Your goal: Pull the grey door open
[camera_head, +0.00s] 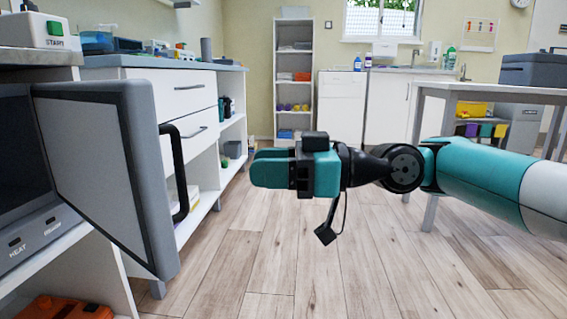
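The grey door (98,165) is on the left, on the front of a dark appliance (15,150) marked HEAT. The door stands well open and swung out toward me, so part of the dark interior shows. Its black bar handle (180,172) is on the door's right side. My gripper (262,168) is to the right of the handle, clear of it, and points left. Its teal fingers are seen from the side, so the gap between them is hard to judge. Nothing is seen held in it.
A white cabinet with drawers (188,92) stands behind the door. A grey table (490,92) with a dark case (533,70) is at the right. An orange box (62,308) sits low at the left. The wooden floor (300,265) is clear in the middle.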

